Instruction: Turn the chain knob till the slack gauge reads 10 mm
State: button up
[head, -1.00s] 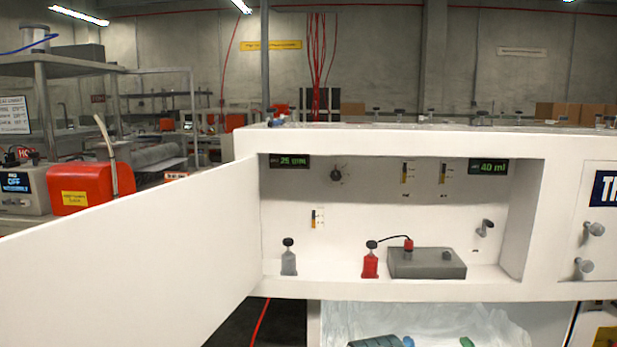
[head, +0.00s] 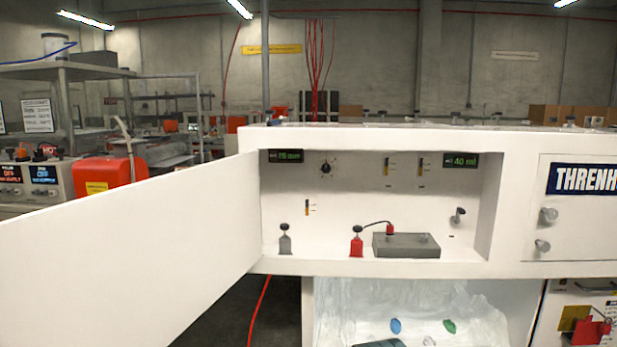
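A white cabinet bay (head: 470,270) stands open ahead. A small black round knob (head: 325,168) with marks around it sits on its back wall, upper left. Left of it, a dark display (head: 285,156) shows green text ending in what looks like "mm"; its number is too blurred to read surely. A second display (head: 460,160) at the upper right reads 40 ml. A grey knob (head: 458,216) sticks out at the right of the bay. I cannot tell from labels which knob is the chain knob. My gripper is not in view.
The white door (head: 130,245) swings out far to the left. On the bay floor stand a grey bottle-like part (head: 285,242), a red one (head: 356,245) and a grey box (head: 405,246). A closed panel (head: 590,225) with two knobs is at right. An open bin (head: 365,310) is below.

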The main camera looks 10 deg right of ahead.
aim_at(325, 168)
jog(key=k, duration=0.7)
jog(key=z, duration=0.8)
jog(key=i, duration=1.5)
jog(key=u, duration=1)
jog(key=i, duration=0.4)
jog(key=u, duration=0.45)
